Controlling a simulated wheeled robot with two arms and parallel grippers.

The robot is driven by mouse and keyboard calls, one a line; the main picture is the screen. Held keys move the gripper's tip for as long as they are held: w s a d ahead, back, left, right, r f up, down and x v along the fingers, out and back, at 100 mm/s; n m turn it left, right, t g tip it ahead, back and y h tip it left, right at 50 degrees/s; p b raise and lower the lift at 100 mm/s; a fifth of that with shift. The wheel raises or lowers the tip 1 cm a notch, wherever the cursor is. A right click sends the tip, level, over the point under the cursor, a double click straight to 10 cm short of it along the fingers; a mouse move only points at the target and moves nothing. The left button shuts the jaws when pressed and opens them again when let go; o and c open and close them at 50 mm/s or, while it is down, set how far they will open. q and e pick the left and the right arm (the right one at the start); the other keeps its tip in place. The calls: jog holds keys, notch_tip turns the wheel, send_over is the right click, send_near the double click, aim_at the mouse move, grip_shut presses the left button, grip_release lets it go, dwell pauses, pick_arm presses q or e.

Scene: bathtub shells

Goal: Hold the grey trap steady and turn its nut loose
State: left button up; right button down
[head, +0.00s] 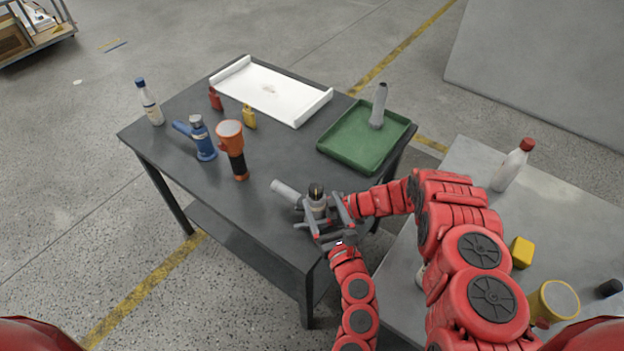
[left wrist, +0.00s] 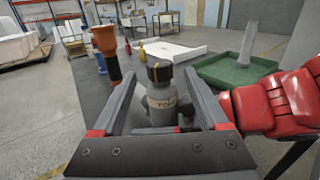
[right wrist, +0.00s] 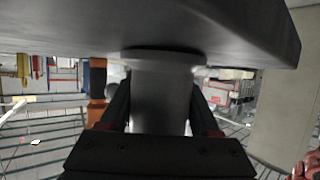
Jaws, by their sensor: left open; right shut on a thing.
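The grey trap (head: 316,207) stands upright near the front edge of the dark table. Its black ribbed nut (head: 316,190) is on top. In the left wrist view the trap (left wrist: 162,105) has dark lettering, and the nut (left wrist: 159,72) lies between my left fingertips. My left gripper (left wrist: 160,80) is open, with a finger on each side; I cannot tell if either touches. My right gripper (right wrist: 158,95) is shut on the trap's grey body (right wrist: 160,100), which fills its view. In the head view the two grippers overlap around the trap and hide its lower part.
A grey cylinder (head: 286,191) lies left of the trap; whether they join is unclear. An orange torch (head: 230,140) and blue tool (head: 203,140) stand farther left. A green tray (head: 340,153) and white tray (head: 300,112) lie behind. A second table (head: 560,205) stands right.

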aim_at(314, 184)
pick_arm(q)
jog(key=x, duration=0.8)
grip_shut()
